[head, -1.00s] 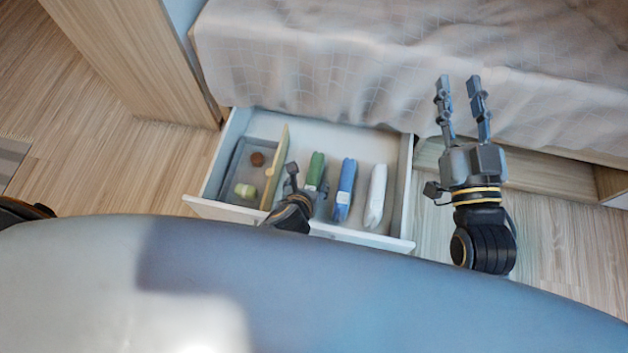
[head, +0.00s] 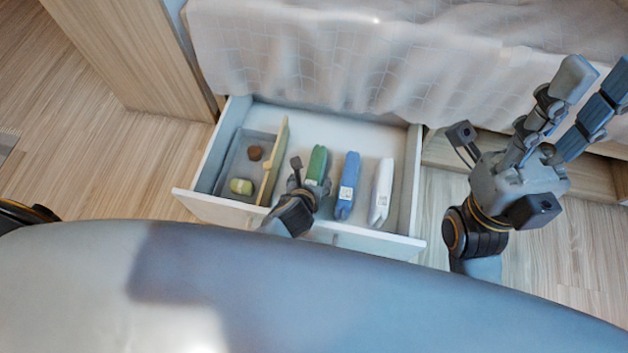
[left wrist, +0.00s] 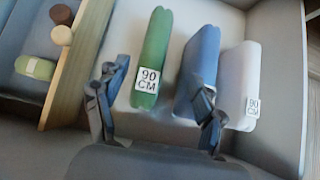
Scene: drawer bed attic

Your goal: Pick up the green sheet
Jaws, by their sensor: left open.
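The green sheet (head: 318,164) is a folded, upright bundle in the open drawer. In the left wrist view the green sheet (left wrist: 155,50) carries a white "90 CM" label on its near end. My left gripper (head: 305,178) is over the drawer's front part, at the near end of the green sheet. In the left wrist view my left gripper (left wrist: 163,88) is open, with one finger left of the green sheet and the other over by the blue sheet (left wrist: 203,62). Whether it touches either cannot be told. My right gripper (head: 540,120) is open and empty, right of the drawer.
The white drawer (head: 384,243) also holds the blue sheet (head: 348,178), a white sheet (head: 382,188) and, behind a wooden divider (head: 275,160), a grey tray with a brown item (head: 255,153) and a pale green roll (head: 241,186). A draped bed (head: 290,55) overhangs the drawer's back.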

